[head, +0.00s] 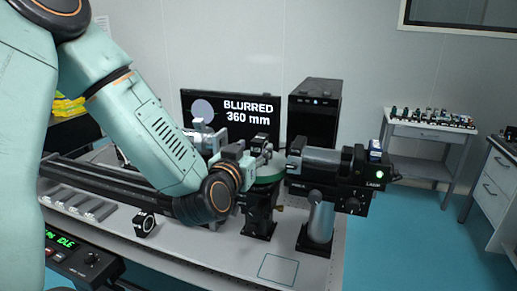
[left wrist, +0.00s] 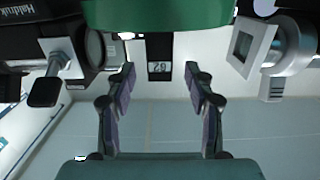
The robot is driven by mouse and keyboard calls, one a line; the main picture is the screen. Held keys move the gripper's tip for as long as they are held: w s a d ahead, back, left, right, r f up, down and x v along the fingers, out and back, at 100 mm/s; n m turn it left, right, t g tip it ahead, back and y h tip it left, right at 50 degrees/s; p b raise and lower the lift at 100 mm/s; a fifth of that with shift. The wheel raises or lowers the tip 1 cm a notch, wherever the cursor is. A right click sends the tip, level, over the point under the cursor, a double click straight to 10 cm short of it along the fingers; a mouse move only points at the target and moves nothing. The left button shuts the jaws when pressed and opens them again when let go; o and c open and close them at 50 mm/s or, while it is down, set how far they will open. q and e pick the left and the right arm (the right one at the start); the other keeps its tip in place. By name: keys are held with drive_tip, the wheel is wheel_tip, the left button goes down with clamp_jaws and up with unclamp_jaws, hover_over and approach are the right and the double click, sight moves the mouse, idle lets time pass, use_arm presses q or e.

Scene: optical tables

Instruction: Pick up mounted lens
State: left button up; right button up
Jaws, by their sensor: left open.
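My left gripper (left wrist: 159,80) is open in the left wrist view, one finger on each side and nothing held between them. Just beyond the fingertips, roughly centred, is a black block with a white number label (left wrist: 160,67); whether it belongs to the mounted lens I cannot tell. A green rounded body (left wrist: 160,14) crosses the top of that view. In the head view my arm hides part of the gripper, near a black upright mount (head: 260,143) and a green disc (head: 270,170). A small black mount with a round opening (head: 145,222) stands on the optical table (head: 190,251).
A monitor (head: 237,115) reading "BLURRED 360 mm" and a black box (head: 314,112) stand behind. An outlined square (head: 278,269) on the table front is empty. A side trolley (head: 430,133) holds small parts.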

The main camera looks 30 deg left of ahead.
sight(256, 147)
use_arm(q)
drive_tip(key=x, duration=0.5)
drive_tip(key=shift+d+f, duration=0.15)
drive_tip(key=shift+w, duration=0.15)
drive_tip(key=shift+s, duration=0.25)
drive_tip(key=shift+w, duration=0.15)
drive_tip(key=c, duration=0.3)
drive_tip(key=shift+w, duration=0.15)
drive_tip(key=c, duration=0.3)
drive_tip(key=shift+s, duration=0.2)
drive_tip(key=c, duration=0.5)
clamp_jaws()
drive_tip(key=shift+w, duration=0.15)
